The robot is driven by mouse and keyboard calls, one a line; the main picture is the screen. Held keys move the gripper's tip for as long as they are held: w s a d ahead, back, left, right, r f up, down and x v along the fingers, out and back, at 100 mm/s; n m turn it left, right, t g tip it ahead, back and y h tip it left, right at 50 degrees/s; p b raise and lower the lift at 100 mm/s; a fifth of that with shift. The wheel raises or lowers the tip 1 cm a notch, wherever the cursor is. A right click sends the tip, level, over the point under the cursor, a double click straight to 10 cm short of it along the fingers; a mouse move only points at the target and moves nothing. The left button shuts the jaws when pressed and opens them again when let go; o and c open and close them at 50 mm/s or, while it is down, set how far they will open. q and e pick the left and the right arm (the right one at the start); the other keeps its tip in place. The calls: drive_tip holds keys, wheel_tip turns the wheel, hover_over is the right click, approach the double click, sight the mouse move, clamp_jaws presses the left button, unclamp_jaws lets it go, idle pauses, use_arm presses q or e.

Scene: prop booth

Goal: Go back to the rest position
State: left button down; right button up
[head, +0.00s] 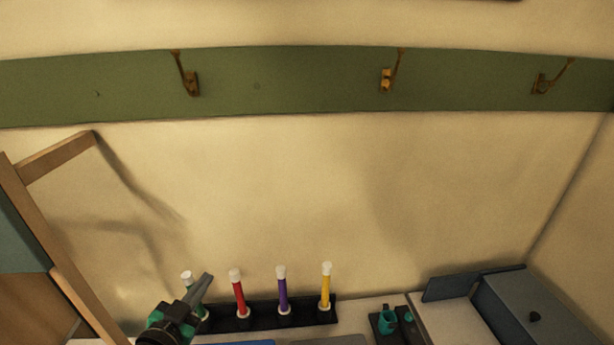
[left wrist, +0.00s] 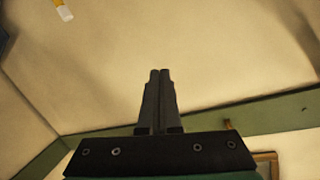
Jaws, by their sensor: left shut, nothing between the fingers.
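My left gripper (head: 205,282) is at the bottom left of the head view, in front of the left end of a black rack (head: 320,313). It partly covers a white-capped tube (head: 186,275) there. In the left wrist view its two fingers (left wrist: 159,75) are together, with nothing between them. A red tube (head: 239,294), a purple tube (head: 283,292) and a yellow tube (head: 326,288) stand upright in the rack, each with a white top. My right gripper is in neither view.
A green rail (head: 290,85) with brass hooks (head: 386,80) runs along the wall. A wooden frame (head: 60,155) leans at the left. A grey box (head: 530,305) and a dark holder with a teal cup (head: 387,318) are at the right. The wall space above the tubes is clear.

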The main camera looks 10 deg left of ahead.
use_arm(q)
drive_tip(key=s+d+r+t+h+p, duration=0.15)
drive_tip(key=d+r, duration=0.25)
drive_tip(key=r, duration=0.6)
drive_tip(key=s+d+r+m+t+h, duration=0.1)
drive_tip(key=d+r+t, duration=0.2)
drive_tip(key=r, duration=0.7)
drive_tip(key=s+d+r+t+h+p, duration=0.15)
drive_tip(key=d+r, duration=0.25)
drive_tip(key=r, duration=0.6)
drive_tip(key=s+r+n+t+y, duration=0.1)
drive_tip(key=s+r+n+t, duration=0.35)
drive_tip(key=s+r, duration=1)
wheel_tip(320, 180, down, 40)
drive_tip(key=w+b, duration=0.1)
drive_tip(key=b, duration=3.9)
drive_tip(key=shift+d+t, duration=0.15)
drive_tip(key=shift+t, duration=0.3)
